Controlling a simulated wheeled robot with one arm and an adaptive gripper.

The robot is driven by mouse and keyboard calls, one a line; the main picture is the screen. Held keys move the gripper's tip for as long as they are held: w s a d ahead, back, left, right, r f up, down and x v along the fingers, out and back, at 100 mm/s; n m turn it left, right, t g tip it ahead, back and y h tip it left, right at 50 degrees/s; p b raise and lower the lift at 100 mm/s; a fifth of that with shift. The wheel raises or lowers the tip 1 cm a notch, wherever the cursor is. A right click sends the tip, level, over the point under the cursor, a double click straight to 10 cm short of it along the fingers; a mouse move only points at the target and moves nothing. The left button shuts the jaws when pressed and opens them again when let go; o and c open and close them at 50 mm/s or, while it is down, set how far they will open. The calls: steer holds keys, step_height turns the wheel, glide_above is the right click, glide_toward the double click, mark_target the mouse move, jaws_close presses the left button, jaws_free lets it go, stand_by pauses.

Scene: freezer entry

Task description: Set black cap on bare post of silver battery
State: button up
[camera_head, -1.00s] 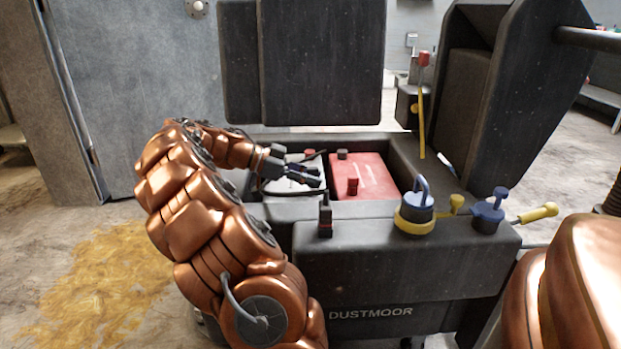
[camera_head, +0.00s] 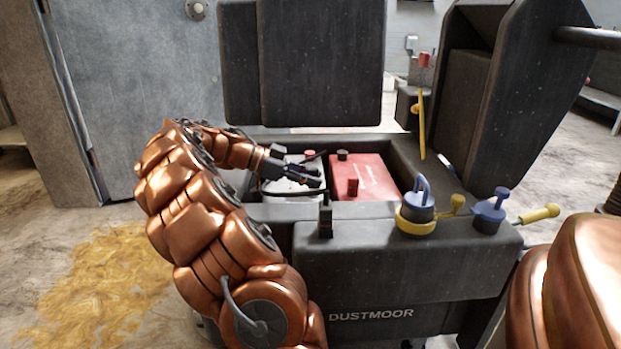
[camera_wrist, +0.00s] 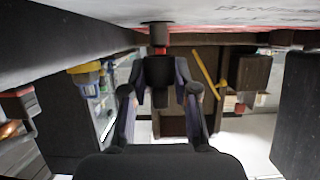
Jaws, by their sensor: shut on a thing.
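The silver battery (camera_head: 285,187) sits on the left in the open black compartment, partly hidden by my arm. It has a red cap (camera_head: 309,154) at its far side. My gripper (camera_head: 316,177) is just above the battery's near right part. In the wrist view, which looks upside down, my gripper (camera_wrist: 160,88) is shut on a dark block that I take to be the black cap (camera_wrist: 158,71). A short dark cylinder (camera_wrist: 159,34) is in line with it, against the pale battery face (camera_wrist: 270,13). I cannot tell whether cap and post touch.
A red battery (camera_head: 375,178) with a black cap (camera_head: 342,155) and a red cap (camera_head: 352,187) stands to the right. A black upright connector (camera_head: 325,218) and a blue-and-yellow padlock-like piece (camera_head: 417,208) stand on the front ledge. Dark compartment walls enclose the batteries.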

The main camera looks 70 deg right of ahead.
mark_target(311, 168)
steer(key=shift+s+f+b, duration=0.2)
steer(key=shift+f+b, duration=0.2)
steer(key=shift+f, duration=0.2)
steer(key=o, duration=1)
steer(key=shift+r, duration=0.15)
steer(key=r, duration=0.9)
steer(key=shift+w+r, duration=0.2)
steer(key=shift+r, duration=0.7)
